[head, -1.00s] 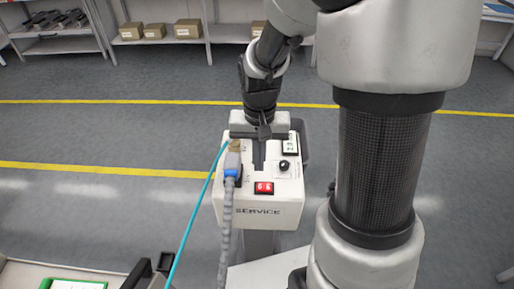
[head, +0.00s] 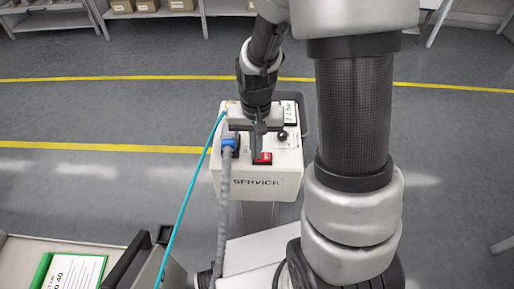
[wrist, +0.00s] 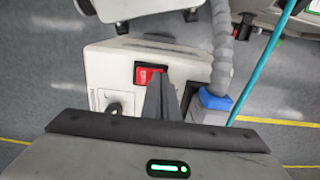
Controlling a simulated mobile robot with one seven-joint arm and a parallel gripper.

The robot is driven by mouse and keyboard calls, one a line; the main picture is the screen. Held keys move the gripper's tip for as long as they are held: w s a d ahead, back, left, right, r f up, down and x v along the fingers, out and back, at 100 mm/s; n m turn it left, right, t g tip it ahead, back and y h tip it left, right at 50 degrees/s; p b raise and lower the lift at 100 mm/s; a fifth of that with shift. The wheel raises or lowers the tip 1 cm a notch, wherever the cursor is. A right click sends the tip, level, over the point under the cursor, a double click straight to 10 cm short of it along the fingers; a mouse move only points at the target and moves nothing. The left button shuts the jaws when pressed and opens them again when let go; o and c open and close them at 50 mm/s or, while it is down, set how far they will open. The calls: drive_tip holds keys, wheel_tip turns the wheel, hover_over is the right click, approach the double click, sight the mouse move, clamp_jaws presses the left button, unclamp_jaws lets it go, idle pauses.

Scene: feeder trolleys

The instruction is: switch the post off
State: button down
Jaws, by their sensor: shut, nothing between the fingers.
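The service post (head: 256,183) is a white box with SERVICE lettered on its front. Its red rocker switch (head: 265,158) is on the top face near the front edge and also shows in the wrist view (wrist: 145,74). My gripper (head: 257,154) is shut and empty, pointing down over the post. Its fingertips are at the red switch and hide part of it in both views. I cannot tell whether they touch it, or which way the rocker is tipped.
A grey cable with a blue plug (head: 228,143) enters the post's left side, and a teal cable (head: 190,203) runs beside it. A black knob (head: 282,135) is right of my gripper. A trolley with a green-framed card (head: 72,272) stands at front left.

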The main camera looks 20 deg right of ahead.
drive_tip(key=shift+s+d, duration=0.1)
drive_tip(key=shift+d, duration=0.05)
drive_tip(key=shift+s+d+r, duration=0.2)
drive_tip(key=shift+d, duration=0.4)
wheel_tip(320, 180, up, 14)
drive_tip(key=a+p, duration=0.2)
drive_tip(key=p, duration=0.3)
drive_tip(key=shift+w+a, duration=0.25)
drive_tip(key=shift+w, duration=0.2)
drive_tip(key=shift+f, duration=0.1)
